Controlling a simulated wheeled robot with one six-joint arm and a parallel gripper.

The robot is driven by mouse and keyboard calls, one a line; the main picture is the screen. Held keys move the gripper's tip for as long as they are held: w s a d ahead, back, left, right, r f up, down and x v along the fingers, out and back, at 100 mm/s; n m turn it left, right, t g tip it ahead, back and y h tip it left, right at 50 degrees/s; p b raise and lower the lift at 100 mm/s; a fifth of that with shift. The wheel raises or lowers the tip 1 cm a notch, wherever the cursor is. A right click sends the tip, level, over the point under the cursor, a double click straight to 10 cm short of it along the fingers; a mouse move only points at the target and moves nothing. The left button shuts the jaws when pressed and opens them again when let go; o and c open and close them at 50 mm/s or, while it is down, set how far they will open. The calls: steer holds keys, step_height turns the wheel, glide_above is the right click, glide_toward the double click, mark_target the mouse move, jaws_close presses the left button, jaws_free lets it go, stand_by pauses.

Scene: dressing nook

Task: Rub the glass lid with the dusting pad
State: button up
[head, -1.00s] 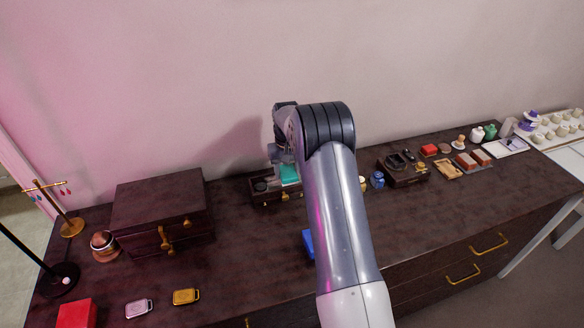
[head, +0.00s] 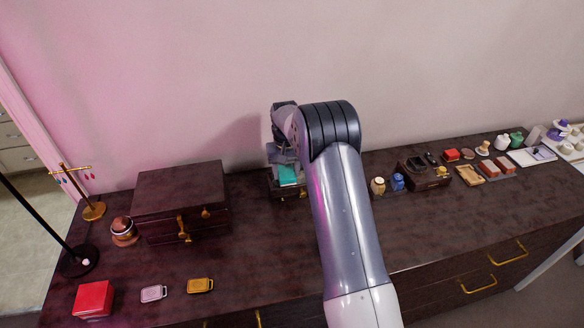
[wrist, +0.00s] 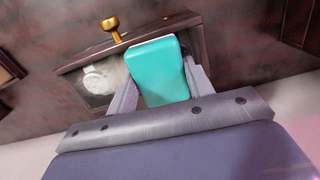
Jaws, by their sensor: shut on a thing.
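My gripper (wrist: 160,82) is shut on a teal dusting pad (wrist: 158,66). The pad lies over a small dark wooden box (wrist: 72,68) with a gold knob on its front. The glass lid (wrist: 96,80) shows left of the pad in the wrist view, with a pale round watch-like thing under it. The pad covers the middle of the lid. Whether it touches the glass I cannot tell. In the head view the pad (head: 287,174) shows over the box (head: 286,194), and my arm hides the box's right part.
A large dark chest (head: 180,200) stands to the left. Small jars (head: 397,182) and an open dark tray (head: 430,181) stand to the right. A red box (head: 94,299) and two buckle-like pieces (head: 200,285) lie at the front left. The front middle top is clear.

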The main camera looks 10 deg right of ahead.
steer(key=shift+r+p, duration=1.9)
steer(key=shift+r, duration=1.15)
steer(key=shift+r+p, duration=1.05)
steer(key=shift+r, duration=0.5)
steer(key=shift+f, duration=0.25)
steer(key=shift+f+b, duration=2.05)
steer(key=shift+f, duration=1.25)
steer(key=shift+f+b, duration=0.65)
steer(key=shift+f, duration=0.4)
